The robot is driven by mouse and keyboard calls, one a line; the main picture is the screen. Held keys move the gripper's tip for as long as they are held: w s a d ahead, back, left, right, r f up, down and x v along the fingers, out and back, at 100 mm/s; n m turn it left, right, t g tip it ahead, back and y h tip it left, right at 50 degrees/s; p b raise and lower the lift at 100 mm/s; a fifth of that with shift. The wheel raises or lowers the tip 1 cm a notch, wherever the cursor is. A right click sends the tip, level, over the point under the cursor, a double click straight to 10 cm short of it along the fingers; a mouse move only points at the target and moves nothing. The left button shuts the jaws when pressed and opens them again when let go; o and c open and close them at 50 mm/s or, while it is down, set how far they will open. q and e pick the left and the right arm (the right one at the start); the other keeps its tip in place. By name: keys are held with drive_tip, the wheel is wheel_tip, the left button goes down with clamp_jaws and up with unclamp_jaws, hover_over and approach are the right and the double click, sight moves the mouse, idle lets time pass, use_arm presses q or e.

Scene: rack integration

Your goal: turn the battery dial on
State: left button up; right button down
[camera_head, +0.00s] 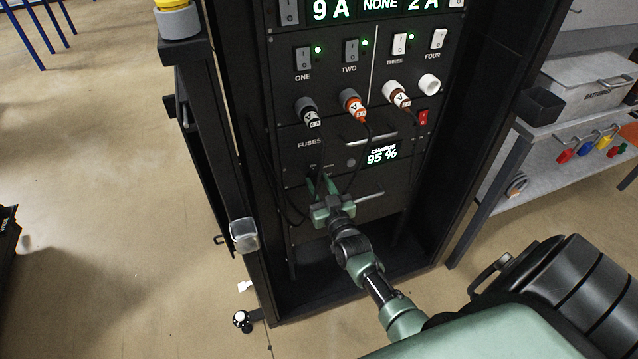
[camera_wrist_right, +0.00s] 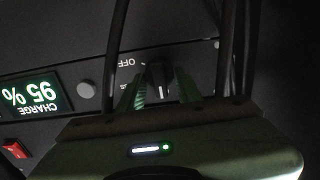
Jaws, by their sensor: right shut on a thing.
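The battery dial (camera_wrist_right: 158,76) is a small black knob with a white mark, on the dark panel of the rack. In the right wrist view, which is upside down, the letters "OFF" show beside it. My right gripper (camera_wrist_right: 160,88) has its green fingers on both sides of the dial and is shut on it. In the head view my right gripper (camera_head: 322,185) reaches the lower panel, and its fingers hide most of the dial. The charge display (camera_head: 382,154) reads 95 %. My left gripper is not in view.
Black cables hang close around my gripper from the grey, orange and brown plugs (camera_head: 352,104). A red switch (camera_head: 423,117) sits right of them. A handle (camera_head: 370,194) is beside my gripper. The rack's open side frame stands left; a shelf (camera_head: 575,125) with bins stands right.

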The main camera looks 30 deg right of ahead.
drive_tip(key=shift+f, duration=0.1)
drive_tip(key=c, duration=1)
unclamp_jaws()
drive_tip(key=v, duration=0.7)
drive_tip(key=shift+s, duration=0.4)
